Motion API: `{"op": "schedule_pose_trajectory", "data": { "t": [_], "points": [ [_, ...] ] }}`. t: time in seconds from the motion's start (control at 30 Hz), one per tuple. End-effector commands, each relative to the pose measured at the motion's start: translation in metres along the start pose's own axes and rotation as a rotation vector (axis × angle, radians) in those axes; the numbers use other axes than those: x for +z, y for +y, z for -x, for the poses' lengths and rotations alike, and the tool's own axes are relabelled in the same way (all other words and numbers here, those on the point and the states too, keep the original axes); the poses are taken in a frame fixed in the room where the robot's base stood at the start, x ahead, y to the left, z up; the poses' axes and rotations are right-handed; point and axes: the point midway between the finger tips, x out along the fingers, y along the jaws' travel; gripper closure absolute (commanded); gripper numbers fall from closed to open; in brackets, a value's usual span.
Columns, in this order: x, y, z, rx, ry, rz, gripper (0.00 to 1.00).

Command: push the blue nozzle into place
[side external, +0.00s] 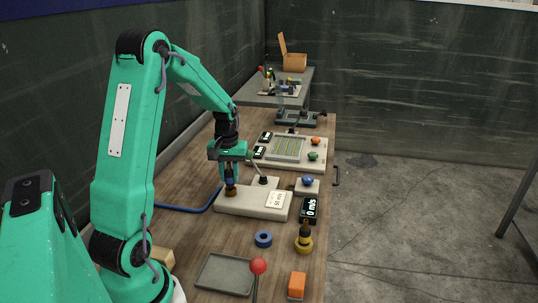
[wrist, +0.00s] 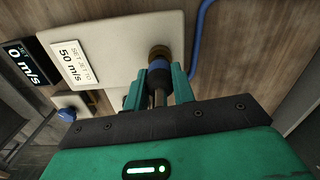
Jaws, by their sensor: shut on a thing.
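The blue nozzle (wrist: 158,68) is upright between the fingers of my gripper (wrist: 160,84), which is shut on it. In the side view my gripper (side external: 230,172) is over the left end of the cream block (side external: 252,207), with the blue nozzle (side external: 230,182) under it. A brass collar (wrist: 158,51) on the block is at the nozzle's lower end. I cannot tell how deep the nozzle sits in it. The block's label reads "SET JET TO 50 m/s". A dark jet display (side external: 310,210) reads 0 m/s.
A blue knob (side external: 308,181) stands right of the block. A blue hose (side external: 190,209) runs from its left end. In front are a blue ring (side external: 263,239), a brass-and-black piece (side external: 304,238), a grey tray (side external: 225,274), a red ball (side external: 258,266) and an orange block (side external: 297,284).

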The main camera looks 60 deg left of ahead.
Motion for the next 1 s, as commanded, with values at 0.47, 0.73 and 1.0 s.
{"op": "schedule_pose_trajectory", "data": {
  "t": [0.47, 0.73, 1.0],
  "points": [
    [0.0, 0.0, -0.007, 0.0, 0.001, 0.0, 0.99],
    [0.0, 0.0, -0.011, 0.0, 0.0, 0.0, 0.99],
    [0.0, 0.0, -0.015, 0.0, 0.0, 0.0, 0.99]
  ]
}}
